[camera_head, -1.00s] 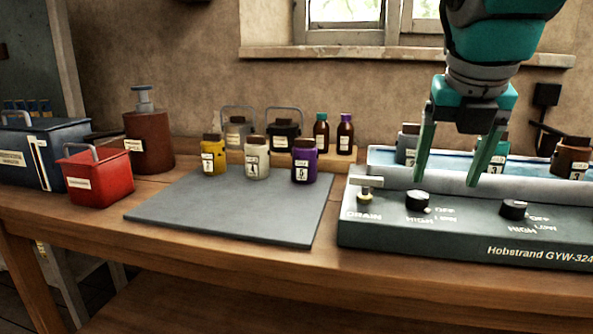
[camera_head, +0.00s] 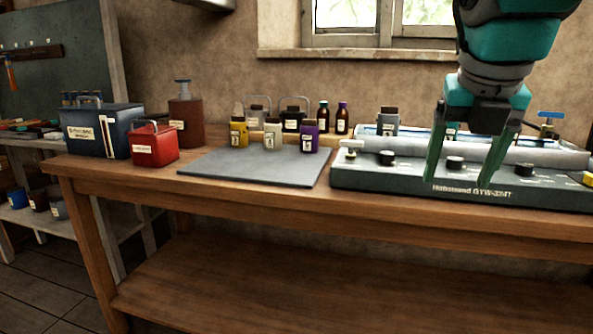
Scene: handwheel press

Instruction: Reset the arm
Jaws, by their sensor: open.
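My gripper (camera_head: 464,176) hangs at the right of the view, pointing down, with its two green fingers apart and nothing between them. It is in front of the grey-green Hobstrand machine (camera_head: 400,179) on the bench and hides part of its front panel and knobs. I cannot tell exactly how far the fingertips are from the machine.
A red box (camera_head: 153,149), a dark blue box (camera_head: 103,133) and a brown pump bottle (camera_head: 187,121) stand left. The mat's surface is mostly clear.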

